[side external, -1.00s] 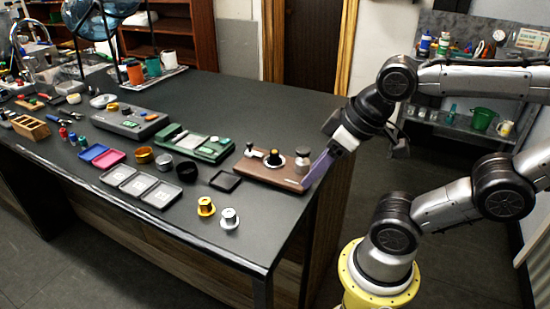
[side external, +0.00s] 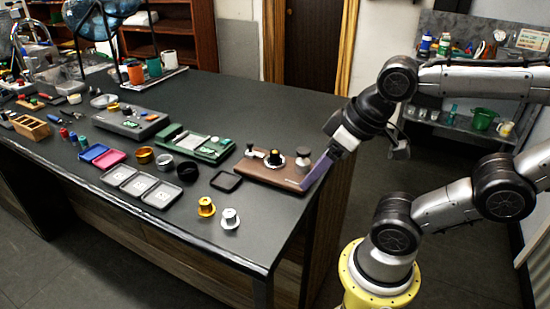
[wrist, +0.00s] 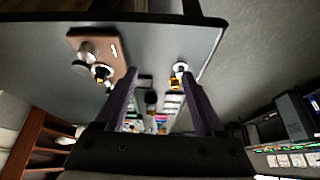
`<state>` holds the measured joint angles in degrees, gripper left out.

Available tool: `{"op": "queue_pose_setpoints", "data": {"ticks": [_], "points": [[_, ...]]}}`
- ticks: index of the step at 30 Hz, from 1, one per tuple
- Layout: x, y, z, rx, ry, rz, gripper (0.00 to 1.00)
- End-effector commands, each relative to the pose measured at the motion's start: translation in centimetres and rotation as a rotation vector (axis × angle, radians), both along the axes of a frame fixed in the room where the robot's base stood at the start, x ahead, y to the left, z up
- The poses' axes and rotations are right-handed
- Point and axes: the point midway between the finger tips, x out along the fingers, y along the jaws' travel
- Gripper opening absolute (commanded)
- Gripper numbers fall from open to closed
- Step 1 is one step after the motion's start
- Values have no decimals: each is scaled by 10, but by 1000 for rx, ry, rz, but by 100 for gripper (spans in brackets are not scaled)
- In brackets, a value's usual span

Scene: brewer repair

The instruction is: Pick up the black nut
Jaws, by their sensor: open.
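No part is plainly a black nut, and I cannot tell which dark piece it is. A brown wooden board (side external: 262,176) carries a small black-and-white piece (side external: 250,149), a black round piece with an orange centre (side external: 274,157) and a grey knob (side external: 303,160). A separate black ring (side external: 187,171) lies on the table left of the board. My gripper (side external: 312,178) is at the board's right end, its purple finger overlapping that end in the side view; contact is unclear. In the wrist view my gripper (wrist: 158,73) is open and empty, with the board (wrist: 88,38) to the left.
A yellow stepped part (side external: 206,207) and a silver one (side external: 229,219) stand near the table's front edge. A thin black square tray (side external: 226,181), grey trays (side external: 140,186), a green unit (side external: 200,146) and a brass ring (side external: 144,155) lie to the left. The table behind the board is clear.

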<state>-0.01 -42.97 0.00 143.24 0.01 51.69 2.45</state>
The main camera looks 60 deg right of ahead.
Motion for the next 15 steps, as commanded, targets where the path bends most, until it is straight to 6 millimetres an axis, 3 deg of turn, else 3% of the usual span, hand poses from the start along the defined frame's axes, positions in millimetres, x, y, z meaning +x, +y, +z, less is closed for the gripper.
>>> {"op": "queue_pose_setpoints", "data": {"ticks": [4,8,15], "points": [[0,-5,8,69,3,-183,71],[16,-19,29,132,14,-444,71],[76,-58,60,179,31,-984,71]]}}
